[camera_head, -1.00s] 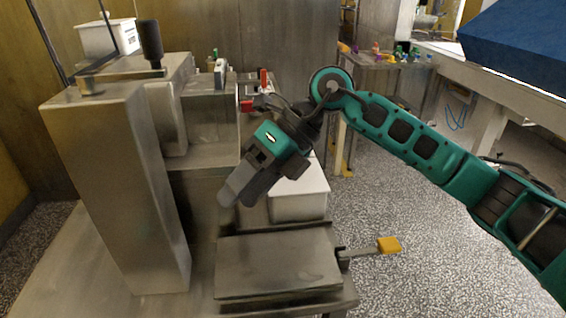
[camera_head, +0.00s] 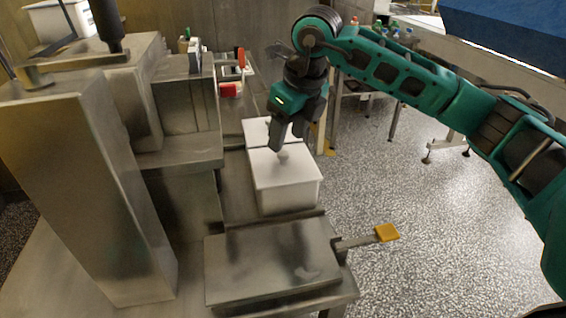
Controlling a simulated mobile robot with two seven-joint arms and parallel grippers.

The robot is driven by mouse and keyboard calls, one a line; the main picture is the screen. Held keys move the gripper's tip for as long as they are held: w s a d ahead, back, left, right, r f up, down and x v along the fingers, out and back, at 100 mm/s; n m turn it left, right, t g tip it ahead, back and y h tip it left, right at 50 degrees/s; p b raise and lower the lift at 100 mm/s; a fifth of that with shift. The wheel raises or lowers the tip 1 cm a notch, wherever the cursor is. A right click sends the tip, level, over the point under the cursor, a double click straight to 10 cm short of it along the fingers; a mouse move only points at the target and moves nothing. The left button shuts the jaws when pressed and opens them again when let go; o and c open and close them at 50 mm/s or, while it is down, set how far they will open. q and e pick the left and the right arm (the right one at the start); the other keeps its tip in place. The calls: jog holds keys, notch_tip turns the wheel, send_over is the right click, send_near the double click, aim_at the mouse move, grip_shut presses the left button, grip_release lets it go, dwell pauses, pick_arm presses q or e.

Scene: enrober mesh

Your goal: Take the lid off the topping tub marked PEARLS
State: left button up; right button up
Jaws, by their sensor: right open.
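Two white lidded tubs stand one behind the other on the steel table. The near tub (camera_head: 287,193) shows its front wall and its lid (camera_head: 295,166), with a pale knob in the middle. The far tub (camera_head: 256,130) is partly hidden behind my right gripper. No marking can be read on either, so I cannot tell which is PEARLS. My right gripper (camera_head: 280,146) is open and empty, pointing down just above the near lid, close to its knob. Whether it touches the knob cannot be told. My left gripper is not in view.
A tall steel machine housing (camera_head: 85,190) stands at the left. A steel plate (camera_head: 272,262) lies in front of the tubs, with a yellow-ended handle (camera_head: 386,233) sticking out right. A red-handled item (camera_head: 229,89) is behind. Another white tub (camera_head: 60,18) sits upper left.

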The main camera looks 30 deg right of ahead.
aim_at(284, 153)
jog(key=x, duration=0.5)
jog(key=shift+w+d+f, duration=0.1)
jog(key=shift+w+d, duration=0.1)
jog(key=shift+d, duration=0.05)
jog(key=shift+c, duration=0.2)
grip_shut()
